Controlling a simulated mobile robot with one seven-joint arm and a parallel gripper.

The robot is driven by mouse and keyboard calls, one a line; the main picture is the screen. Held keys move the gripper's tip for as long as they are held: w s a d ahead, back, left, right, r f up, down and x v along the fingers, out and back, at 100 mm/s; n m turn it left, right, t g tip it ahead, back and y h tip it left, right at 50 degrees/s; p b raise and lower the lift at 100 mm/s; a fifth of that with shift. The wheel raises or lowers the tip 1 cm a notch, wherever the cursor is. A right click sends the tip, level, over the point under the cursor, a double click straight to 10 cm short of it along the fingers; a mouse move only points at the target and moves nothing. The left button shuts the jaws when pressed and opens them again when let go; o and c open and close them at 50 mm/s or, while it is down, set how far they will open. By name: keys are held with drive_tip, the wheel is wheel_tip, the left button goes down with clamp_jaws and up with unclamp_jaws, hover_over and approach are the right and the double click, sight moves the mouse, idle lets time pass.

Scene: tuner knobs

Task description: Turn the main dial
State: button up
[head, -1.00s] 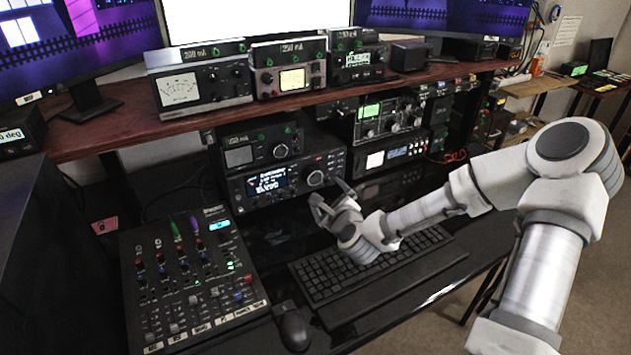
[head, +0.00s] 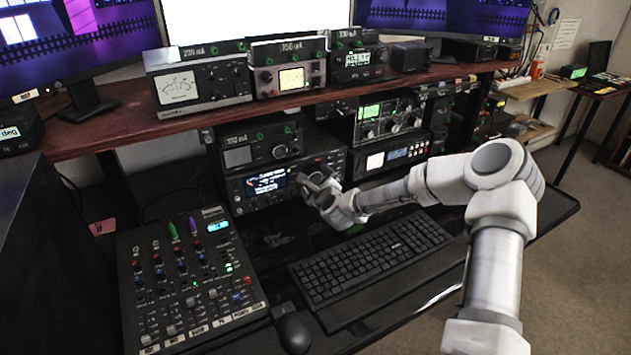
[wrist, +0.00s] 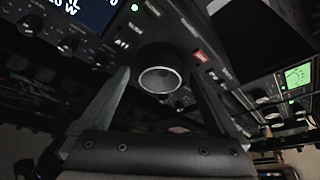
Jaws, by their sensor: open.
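The radio with the lit display (head: 265,183) sits under the red-brown shelf in the head view. Its main dial (wrist: 161,79) is a round black knob with a pale rim, clear in the wrist view. In the head view my gripper covers the dial. My gripper (head: 312,181) is at the radio's front panel, to the right of the display. In the wrist view the two fingers of my gripper (wrist: 160,86) are open, one on each side of the dial. I cannot tell whether either finger touches it.
A keyboard (head: 372,260) lies in front of the radio, with a mouse (head: 293,332) and a mixer (head: 188,285) to its left. Other radios (head: 388,117) stand to the right. Smaller knobs (wrist: 67,46) sit left of the dial. The shelf (head: 130,128) overhangs the radio.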

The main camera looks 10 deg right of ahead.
drive_tip(key=c, duration=1.4)
drive_tip(key=shift+f+b, duration=0.1)
drive_tip(key=shift+b, duration=0.3)
drive_tip(key=n+b, duration=0.1)
drive_tip(key=b, duration=0.1)
drive_tip(key=n+t+h+b, duration=0.1)
drive_tip(key=n+b, duration=0.1)
drive_tip(key=b, duration=0.1)
drive_tip(key=shift+a+f+n, duration=0.15)
drive_tip(key=shift+f+n, duration=0.15)
drive_tip(key=n+t+h+b, duration=0.1)
drive_tip(key=n+b, duration=0.2)
drive_tip(key=b, duration=0.2)
drive_tip(key=shift+t, duration=0.4)
drive_tip(key=shift+r+n+b, duration=0.1)
drive_tip(key=shift+n+b, duration=0.4)
drive_tip(key=shift+b, duration=0.45)
drive_tip(key=shift+r+t, duration=0.1)
drive_tip(key=shift+t, duration=0.2)
